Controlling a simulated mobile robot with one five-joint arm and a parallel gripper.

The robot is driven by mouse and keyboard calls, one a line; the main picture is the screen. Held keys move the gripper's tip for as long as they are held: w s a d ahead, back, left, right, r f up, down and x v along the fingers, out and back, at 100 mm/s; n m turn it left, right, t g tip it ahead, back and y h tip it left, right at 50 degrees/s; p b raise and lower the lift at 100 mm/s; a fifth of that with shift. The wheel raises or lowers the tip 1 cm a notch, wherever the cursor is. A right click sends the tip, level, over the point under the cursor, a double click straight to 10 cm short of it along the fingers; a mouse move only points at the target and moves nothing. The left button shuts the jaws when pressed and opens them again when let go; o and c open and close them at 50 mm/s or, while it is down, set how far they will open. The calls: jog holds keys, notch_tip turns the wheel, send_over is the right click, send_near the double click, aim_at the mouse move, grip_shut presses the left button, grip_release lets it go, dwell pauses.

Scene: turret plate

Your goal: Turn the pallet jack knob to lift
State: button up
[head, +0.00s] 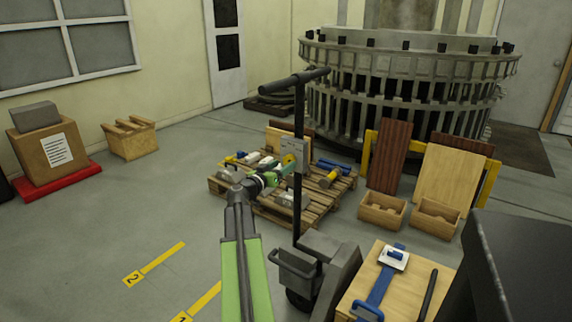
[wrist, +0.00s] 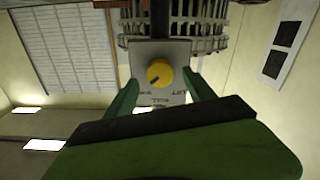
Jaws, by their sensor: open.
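The pallet jack's dark upright post (head: 298,205) stands mid-view in the head view, with a T-handle (head: 292,80) on top. A small grey plate (head: 300,150) on the post carries the yellow knob (head: 288,159). In the wrist view the knob (wrist: 159,72) sits on the plate (wrist: 160,50), with a dark mark pointing lower left. A label reading LIFT shows at its lower right; the other labels are hard to read. My gripper (wrist: 160,82) is open, its green fingers either side of the knob in the picture. Contact cannot be told.
A wooden pallet (head: 325,205) with tools lies behind the post. A wooden board with a blue-handled tool (head: 380,285) is at the front right, beside a dark block (head: 520,270). Wooden boxes (head: 382,210) stand at right. The floor at left is mostly free.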

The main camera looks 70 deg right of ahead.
aim_at(289, 160)
jog(key=shift+x, duration=1.3)
